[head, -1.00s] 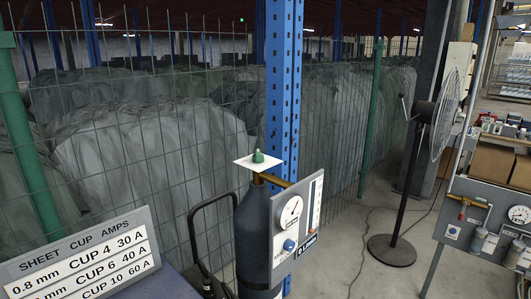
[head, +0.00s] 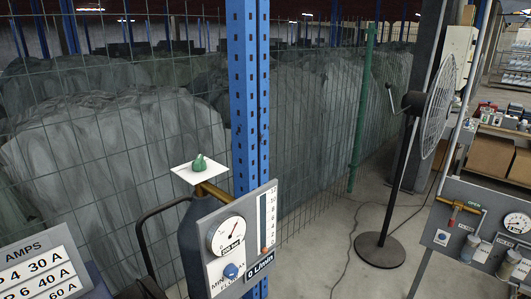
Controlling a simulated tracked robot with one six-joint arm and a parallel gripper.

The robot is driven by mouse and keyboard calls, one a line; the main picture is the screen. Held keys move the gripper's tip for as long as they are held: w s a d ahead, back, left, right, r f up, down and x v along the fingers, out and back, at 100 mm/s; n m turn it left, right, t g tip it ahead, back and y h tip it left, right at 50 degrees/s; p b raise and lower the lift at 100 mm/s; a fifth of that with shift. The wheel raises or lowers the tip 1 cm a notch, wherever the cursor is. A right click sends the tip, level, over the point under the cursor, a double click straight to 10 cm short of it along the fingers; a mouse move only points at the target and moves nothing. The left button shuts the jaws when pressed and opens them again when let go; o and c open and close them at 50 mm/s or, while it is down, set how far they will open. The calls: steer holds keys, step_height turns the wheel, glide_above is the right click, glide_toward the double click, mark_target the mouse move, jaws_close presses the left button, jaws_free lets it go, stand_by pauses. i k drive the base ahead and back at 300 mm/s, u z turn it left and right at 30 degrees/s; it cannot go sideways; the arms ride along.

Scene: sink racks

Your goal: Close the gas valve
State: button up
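A dark gas bottle (head: 196,240) stands left of centre in the head view, in front of the blue post. On its top is a green valve knob (head: 199,163) on a white square plate (head: 182,174), with a brass fitting (head: 213,191) just below. I cannot tell how far the green knob is turned. My gripper is not in view.
A blue post (head: 249,90) and wire fence (head: 310,120) stand behind the bottle. A sign (head: 38,268) is at the lower left. Floor with a cable lies between.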

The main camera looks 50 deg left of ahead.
mark_target(199, 164)
steer(key=i, duration=2.6)
steer(key=u, duration=2.65)
